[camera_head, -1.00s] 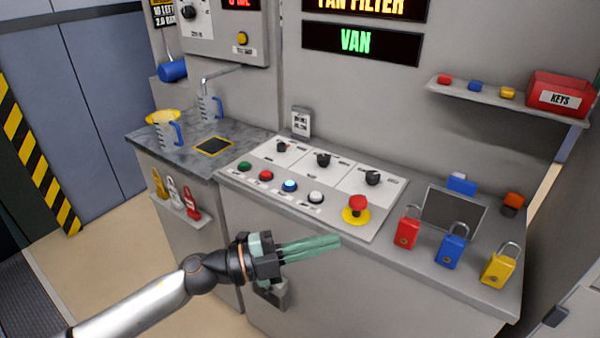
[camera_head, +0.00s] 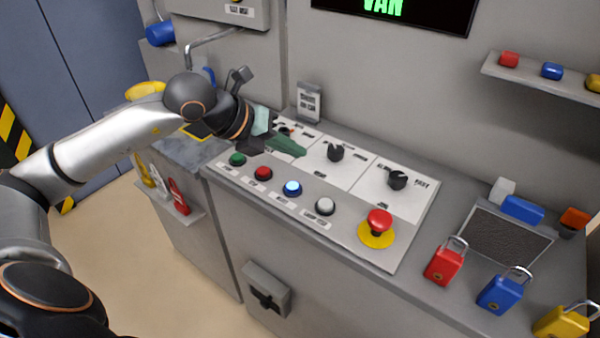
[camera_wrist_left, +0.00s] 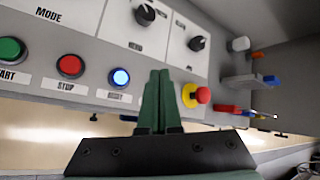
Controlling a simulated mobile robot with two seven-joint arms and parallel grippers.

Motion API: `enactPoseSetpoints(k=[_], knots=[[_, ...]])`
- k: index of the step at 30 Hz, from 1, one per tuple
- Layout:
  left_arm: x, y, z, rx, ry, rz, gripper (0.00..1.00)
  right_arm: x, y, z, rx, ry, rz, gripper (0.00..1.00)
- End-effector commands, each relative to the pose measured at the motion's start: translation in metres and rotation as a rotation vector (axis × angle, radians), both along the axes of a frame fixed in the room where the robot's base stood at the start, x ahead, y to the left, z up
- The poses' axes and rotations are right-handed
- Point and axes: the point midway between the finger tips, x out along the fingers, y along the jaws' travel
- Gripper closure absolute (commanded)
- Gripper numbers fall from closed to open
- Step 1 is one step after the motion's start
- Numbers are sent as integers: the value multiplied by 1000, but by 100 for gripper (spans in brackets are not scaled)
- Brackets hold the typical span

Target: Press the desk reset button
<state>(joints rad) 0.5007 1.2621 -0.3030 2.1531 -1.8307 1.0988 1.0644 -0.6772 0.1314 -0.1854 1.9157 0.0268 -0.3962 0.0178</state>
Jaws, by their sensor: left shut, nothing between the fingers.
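The reset button (camera_head: 291,188) is a blue, lit round button in the row on the desk's control panel (camera_head: 345,235). It also shows in the left wrist view (camera_wrist_left: 120,77), with a RESET label below it. My left gripper (camera_head: 298,150) is shut and empty, its green fingers held over the panel behind the button row, apart from the reset button. In the left wrist view the closed fingers (camera_wrist_left: 158,80) appear just right of the reset button. The arm and fingers hide part of the panel's left dial. My right gripper is not in view.
A green button (camera_head: 237,159) and a red stop button (camera_head: 263,174) lie left of the reset button. A white button (camera_head: 325,206) and a red emergency knob (camera_head: 379,222) lie right. Dials (camera_head: 397,180) stand behind. Padlocks (camera_head: 444,261) stand at the right.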

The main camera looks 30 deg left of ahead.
Motion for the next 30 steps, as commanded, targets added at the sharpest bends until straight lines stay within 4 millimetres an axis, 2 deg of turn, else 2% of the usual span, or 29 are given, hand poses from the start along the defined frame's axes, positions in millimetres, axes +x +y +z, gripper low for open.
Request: enactPoseSetpoints(k=[3,6,17,23,30], knots=[[2,13,6,48,-14,34,100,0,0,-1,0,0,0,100],[2,17,8,64,-18,46,100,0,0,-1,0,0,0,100],[2,17,6,63,-18,46,100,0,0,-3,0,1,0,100],[2,17,-12,63,-16,46,100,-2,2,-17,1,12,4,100],[2,17,-49,62,-16,45,100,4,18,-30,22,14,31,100]])
